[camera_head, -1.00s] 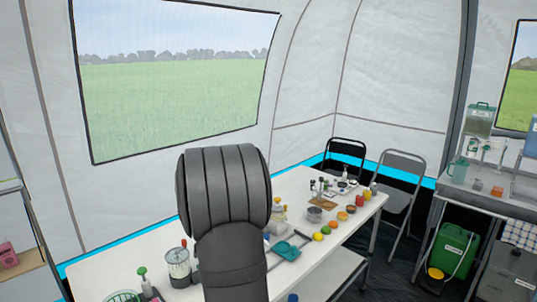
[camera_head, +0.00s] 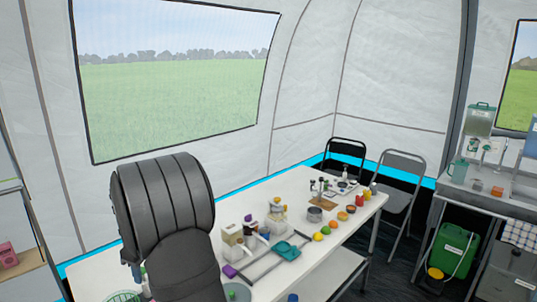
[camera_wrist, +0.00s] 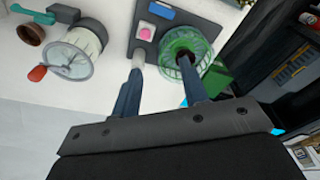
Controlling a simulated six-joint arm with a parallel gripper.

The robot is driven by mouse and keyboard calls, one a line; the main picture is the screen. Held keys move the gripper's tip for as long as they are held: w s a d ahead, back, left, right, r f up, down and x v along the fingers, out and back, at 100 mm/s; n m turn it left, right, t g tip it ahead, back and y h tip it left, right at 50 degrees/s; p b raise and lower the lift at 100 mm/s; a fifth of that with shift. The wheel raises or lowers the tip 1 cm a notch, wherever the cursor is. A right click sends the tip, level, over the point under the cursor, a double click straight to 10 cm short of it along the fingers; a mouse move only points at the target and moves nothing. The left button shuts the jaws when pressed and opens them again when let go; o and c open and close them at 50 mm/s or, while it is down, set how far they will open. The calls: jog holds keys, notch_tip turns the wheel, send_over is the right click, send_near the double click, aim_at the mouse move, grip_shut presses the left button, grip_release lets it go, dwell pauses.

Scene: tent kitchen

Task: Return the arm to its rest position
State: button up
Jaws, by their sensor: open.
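My gripper (camera_wrist: 160,88) shows in the wrist view with its two dark fingers spread apart, open and with nothing held between them. Its fingers reach over the table near a green wire basket (camera_wrist: 188,50) and a dark tray (camera_wrist: 150,18) bearing a pink item and a blue item. In the head view my dark arm stands over the left part of the white table (camera_head: 300,190). The gripper itself is hidden behind the arm there.
A glass jar with a red-knobbed crank (camera_wrist: 75,52) and a brown pot (camera_wrist: 30,34) stand beside the tray. On the table are a teal pan (camera_head: 286,251), a grey pot (camera_head: 314,214) and several fruits. Folding chairs (camera_head: 400,170) stand beyond the table.

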jog(key=shift+s+a+f, duration=0.25)
jog(key=shift+a+f, duration=0.35)
jog(key=shift+a, duration=0.35)
jog(key=shift+s+a+f, duration=0.2)
jog(key=shift+a+f, duration=0.4)
jog(key=shift+a, duration=0.35)
